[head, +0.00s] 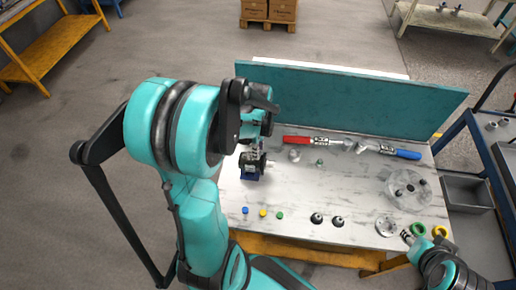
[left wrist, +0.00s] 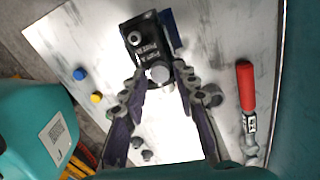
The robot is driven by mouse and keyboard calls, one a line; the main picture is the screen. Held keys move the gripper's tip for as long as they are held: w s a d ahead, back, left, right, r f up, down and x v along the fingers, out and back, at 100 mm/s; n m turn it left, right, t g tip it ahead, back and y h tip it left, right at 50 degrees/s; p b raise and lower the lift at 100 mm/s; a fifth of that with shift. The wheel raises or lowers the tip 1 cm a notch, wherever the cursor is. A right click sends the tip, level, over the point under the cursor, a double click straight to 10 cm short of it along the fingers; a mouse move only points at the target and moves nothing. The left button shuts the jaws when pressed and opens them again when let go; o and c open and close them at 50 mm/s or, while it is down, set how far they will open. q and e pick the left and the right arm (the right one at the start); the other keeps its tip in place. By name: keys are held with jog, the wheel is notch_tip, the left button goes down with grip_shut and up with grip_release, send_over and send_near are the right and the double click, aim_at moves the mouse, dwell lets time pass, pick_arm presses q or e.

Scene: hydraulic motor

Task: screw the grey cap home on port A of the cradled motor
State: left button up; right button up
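The black motor (head: 252,168) sits in a blue cradle on the table, left of centre in the head view. In the left wrist view the motor (left wrist: 148,42) shows its port labels and one bare round port at upper left. The grey cap (left wrist: 159,73) is at the motor's lower port, between the fingertips of my left gripper (left wrist: 160,76). How deep the cap sits is hidden. My right gripper (head: 424,243) is over the table's front right corner, its fingers unclear.
A red-handled tool (head: 297,140) and a blue-handled tool (head: 407,154) lie along the teal back panel (head: 350,95). Small blue, yellow and green caps (head: 280,215) and two dark fittings (head: 317,219) lie in front. A round plate (head: 408,187) lies at right.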

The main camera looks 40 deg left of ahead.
pick_arm(q)
jog(key=n, duration=1)
jog(key=shift+b, duration=0.4)
grip_shut()
jog(key=m, duration=0.4)
jog(key=shift+f+b, duration=0.1)
jog(key=shift+b, duration=0.25)
jog(key=shift+m, duration=0.8)
